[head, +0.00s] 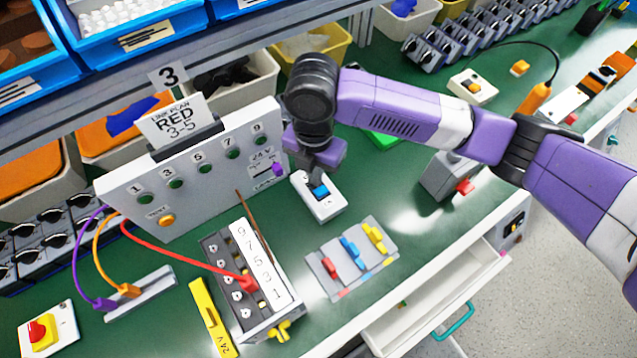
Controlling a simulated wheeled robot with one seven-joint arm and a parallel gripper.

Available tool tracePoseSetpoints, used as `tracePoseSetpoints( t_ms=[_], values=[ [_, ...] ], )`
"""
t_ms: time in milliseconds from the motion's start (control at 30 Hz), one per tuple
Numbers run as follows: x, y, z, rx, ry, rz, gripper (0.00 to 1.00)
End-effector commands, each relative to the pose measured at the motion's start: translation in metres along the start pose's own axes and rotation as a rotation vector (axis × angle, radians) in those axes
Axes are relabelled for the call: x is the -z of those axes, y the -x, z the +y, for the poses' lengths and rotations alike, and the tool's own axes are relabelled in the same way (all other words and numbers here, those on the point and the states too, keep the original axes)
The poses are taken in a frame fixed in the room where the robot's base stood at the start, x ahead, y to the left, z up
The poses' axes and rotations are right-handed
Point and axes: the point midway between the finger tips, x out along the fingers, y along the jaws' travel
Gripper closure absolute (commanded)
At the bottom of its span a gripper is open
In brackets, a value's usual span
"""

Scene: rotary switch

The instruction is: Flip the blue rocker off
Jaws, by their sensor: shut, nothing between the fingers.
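The blue rocker (320,191) sits in a dark frame on top of a small white switch box (327,210) on the green bench. My gripper (314,176) points down just above and behind the rocker, at its far edge. Its fingers are shut and empty. They are small and partly merged with the dark frame, so I cannot tell whether they touch the rocker. The rocker's tilt is too small to read.
A white panel (195,180) with numbered green sockets stands behind left. A grey plate (320,272) with red, blue and yellow pieces lies in front. A grey block (213,250) with a red plug stands left. A grey box (447,180) stands right. An open drawer (440,295) is below.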

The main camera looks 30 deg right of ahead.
Motion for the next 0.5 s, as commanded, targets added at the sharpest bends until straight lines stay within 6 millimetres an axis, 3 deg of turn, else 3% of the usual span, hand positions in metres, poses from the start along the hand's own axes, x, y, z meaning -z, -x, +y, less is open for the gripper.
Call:
tracePoseSetpoints(
  t_ms=[500],
  values=[
    [0.0, 0.04, 0.0, -0.001, 0.001, 0.0, 1.0]
  ],
)
